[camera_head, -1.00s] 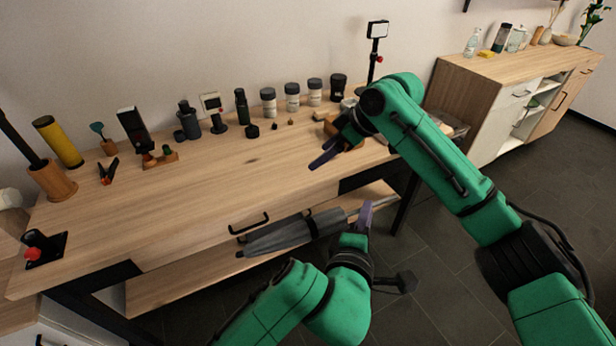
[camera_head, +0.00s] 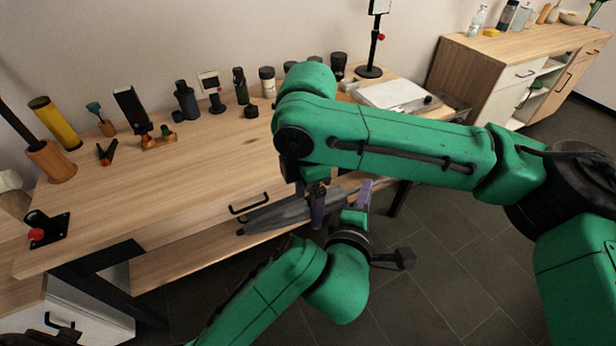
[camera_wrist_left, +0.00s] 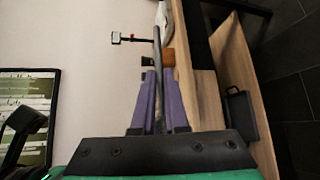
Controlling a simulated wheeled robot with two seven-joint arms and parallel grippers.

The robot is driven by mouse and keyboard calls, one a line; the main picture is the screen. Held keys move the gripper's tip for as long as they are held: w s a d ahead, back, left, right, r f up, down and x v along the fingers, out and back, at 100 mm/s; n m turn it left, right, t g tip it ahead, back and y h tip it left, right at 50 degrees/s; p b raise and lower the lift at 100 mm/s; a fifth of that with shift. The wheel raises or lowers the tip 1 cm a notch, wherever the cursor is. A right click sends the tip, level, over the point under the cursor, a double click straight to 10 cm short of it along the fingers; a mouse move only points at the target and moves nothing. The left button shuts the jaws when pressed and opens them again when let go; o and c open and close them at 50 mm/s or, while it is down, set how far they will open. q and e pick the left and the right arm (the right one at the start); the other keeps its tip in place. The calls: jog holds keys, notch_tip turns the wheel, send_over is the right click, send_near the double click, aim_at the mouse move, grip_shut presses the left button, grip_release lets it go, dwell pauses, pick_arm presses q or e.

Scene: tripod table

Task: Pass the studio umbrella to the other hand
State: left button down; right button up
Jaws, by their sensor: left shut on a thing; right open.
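The folded grey studio umbrella (camera_head: 272,216) hangs level in front of the table's front edge, its canopy end to the left. My left gripper (camera_head: 362,193) is shut on its thin shaft at the right end. In the left wrist view the shaft (camera_wrist_left: 158,75) runs up between the two purple fingers (camera_wrist_left: 160,100). My right gripper (camera_head: 315,207) is open and points down at the umbrella's middle, with a purple finger in front of the grey body. My right arm hides part of the umbrella, and whether the fingers touch it cannot be told.
The wooden table (camera_head: 200,165) carries a yellow cylinder (camera_head: 54,122), dark bottles (camera_head: 187,99), a light stand (camera_head: 374,45) and a white flat device (camera_head: 394,95). The floor to the right is clear.

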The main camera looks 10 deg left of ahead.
jog(key=shift+f, duration=0.65)
grip_shut()
pick_arm(q)
jog(key=c, duration=0.9)
grip_release()
jog(key=shift+o, duration=0.2)
